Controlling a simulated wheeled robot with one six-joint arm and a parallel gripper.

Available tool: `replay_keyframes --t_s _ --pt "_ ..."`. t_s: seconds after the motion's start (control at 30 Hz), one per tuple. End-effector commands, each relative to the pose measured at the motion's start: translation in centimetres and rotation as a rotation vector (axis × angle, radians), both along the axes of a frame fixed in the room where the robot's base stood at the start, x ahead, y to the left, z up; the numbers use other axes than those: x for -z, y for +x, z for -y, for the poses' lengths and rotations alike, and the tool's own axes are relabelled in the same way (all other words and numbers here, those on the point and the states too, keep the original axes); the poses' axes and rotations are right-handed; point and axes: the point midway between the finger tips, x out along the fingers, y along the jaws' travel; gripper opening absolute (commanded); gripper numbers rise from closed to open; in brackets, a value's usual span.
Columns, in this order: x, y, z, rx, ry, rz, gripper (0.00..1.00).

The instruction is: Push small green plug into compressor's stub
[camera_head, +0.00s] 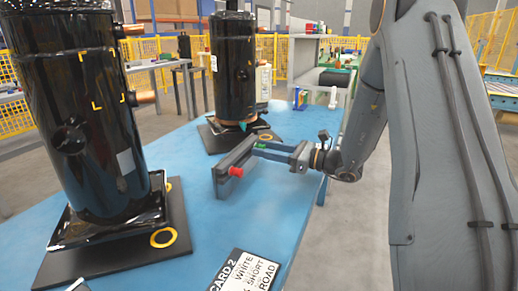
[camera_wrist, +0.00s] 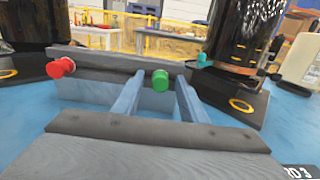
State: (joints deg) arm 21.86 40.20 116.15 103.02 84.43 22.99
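The small green plug (camera_wrist: 160,80) shows in the wrist view at the right part of a grey upright holder (camera_wrist: 92,88). My gripper (camera_wrist: 159,77) reaches to the holder with one finger on each side of the green plug. A gap shows between each finger and the plug, so it looks open around it. In the head view the green plug (camera_head: 260,145) is small and partly hidden by my gripper. Two black compressors stand on dark bases, a near one (camera_head: 75,100) and a far one (camera_head: 232,65). A teal piece (camera_wrist: 203,60) shows low on the far compressor. Copper stubs (camera_head: 145,97) show on the near compressor.
A red plug (camera_head: 236,171) sits at the holder's other end. The blue table (camera_head: 200,215) is clear around the holder. A white card (camera_head: 245,275) lies at the front. Yellow fencing (camera_head: 160,45) and other tables stand behind.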

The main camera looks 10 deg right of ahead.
Motion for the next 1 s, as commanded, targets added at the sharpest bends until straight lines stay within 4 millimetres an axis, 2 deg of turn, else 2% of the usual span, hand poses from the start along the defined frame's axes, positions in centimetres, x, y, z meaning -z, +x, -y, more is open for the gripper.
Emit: replay_keyframes --t_s 0.57,0.67,0.8,1.0 --pt "0.01 0.0 0.0 0.0 0.0 0.0 0.39" --pt "0.01 0.0 0.0 0.0 0.0 0.0 0.26" --pt "0.01 0.0 0.0 0.0 0.0 0.0 0.02" --pt "0.01 0.0 0.0 0.0 0.0 0.0 0.0"
